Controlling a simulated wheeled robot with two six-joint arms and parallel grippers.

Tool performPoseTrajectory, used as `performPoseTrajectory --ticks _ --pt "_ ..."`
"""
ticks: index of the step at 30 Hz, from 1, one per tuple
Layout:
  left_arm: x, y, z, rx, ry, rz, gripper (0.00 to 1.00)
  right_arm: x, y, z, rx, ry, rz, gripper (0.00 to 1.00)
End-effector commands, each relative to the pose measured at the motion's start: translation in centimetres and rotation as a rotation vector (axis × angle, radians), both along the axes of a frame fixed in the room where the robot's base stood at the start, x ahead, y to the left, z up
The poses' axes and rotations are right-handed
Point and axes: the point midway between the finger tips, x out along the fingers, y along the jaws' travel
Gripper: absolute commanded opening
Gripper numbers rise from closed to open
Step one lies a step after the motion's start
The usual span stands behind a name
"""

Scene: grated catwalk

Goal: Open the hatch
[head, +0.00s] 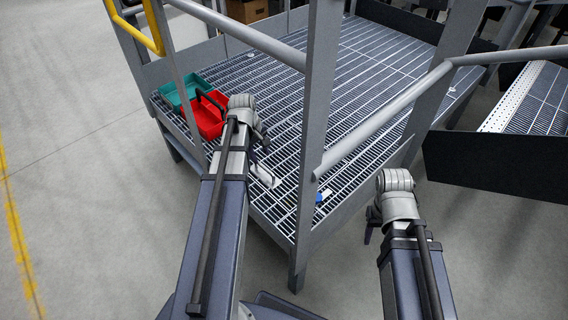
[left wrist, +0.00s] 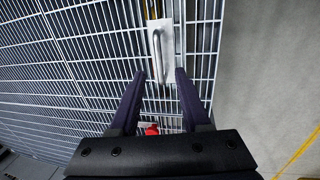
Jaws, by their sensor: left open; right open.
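The hatch is not clear as a whole; a pale metal plate (head: 263,173) lies on the grated deck beside my left gripper in the head view. In the left wrist view the plate (left wrist: 168,38) carries a long silver bar handle (left wrist: 156,50). My left gripper (left wrist: 160,74) is open and empty. The handle lies beyond its fingertips in the picture, roughly in line with the gap. In the head view my left gripper (head: 262,143) is above the deck, partly hidden by its wrist. My right gripper (head: 369,226) is beside the deck's edge, largely hidden, holding nothing visible.
A teal tray (head: 179,91) and a red caddy (head: 209,122) stand on the deck at left. A small blue-and-white item (head: 323,195) lies near the front corner. A grey post (head: 310,130) and rails (head: 370,125) stand between my arms. A small red item (left wrist: 152,130) shows between my left fingers.

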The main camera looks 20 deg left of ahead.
Motion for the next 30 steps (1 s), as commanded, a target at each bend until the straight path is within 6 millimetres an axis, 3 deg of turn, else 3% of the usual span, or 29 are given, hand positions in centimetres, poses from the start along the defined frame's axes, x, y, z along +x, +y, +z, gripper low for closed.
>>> performPoseTrajectory --ticks 13,30 --pt "0.2 0.5 -1.3 -0.003 -0.003 0.02 0.47 0.0 0.0 -1.3 0.0 0.0 0.0 0.5" --pt "1.3 0.0 -7.7 -0.003 -0.003 0.018 0.47 0.0 -0.2 -7.7 -0.008 -0.003 0.003 0.5"
